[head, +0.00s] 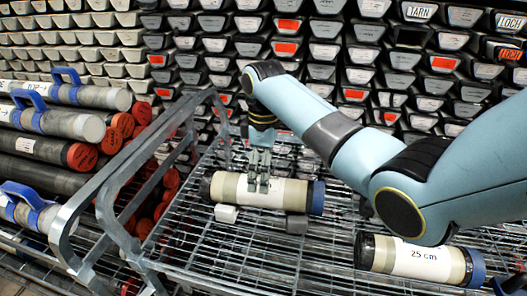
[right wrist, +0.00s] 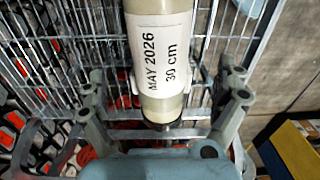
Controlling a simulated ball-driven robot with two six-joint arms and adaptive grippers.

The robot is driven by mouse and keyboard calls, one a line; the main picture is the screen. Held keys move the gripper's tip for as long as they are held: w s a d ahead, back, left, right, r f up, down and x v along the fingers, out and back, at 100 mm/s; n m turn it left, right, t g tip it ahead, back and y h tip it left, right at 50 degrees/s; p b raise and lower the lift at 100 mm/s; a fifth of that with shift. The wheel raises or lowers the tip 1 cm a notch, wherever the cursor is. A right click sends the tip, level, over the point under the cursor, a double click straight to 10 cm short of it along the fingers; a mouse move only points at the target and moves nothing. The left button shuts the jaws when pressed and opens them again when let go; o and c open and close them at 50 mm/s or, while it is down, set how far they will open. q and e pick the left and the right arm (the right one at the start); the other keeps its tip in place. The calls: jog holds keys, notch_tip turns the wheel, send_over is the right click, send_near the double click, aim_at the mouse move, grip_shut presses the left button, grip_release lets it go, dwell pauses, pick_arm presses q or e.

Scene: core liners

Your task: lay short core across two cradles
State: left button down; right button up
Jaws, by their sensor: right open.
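A core liner (head: 230,187) with a pale label, a dark left end and a blue right cap lies on the wire deck of the cart. In the right wrist view its label on the core (right wrist: 162,55) reads "MAY 2026 30 cm". My left gripper is not in view.
Another core (head: 415,259), labelled "25 cm", lies at the front right of the deck, under my right arm. The cart's metal rail (head: 130,165) rises at left. Stacked tubes with blue handles (head: 60,120) stand left of it. Racked trays (head: 285,47) fill the back.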

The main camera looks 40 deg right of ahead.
notch_tip(320, 180, up, 6)
jog(key=shift+f, duration=0.1)
dwell(0.6)
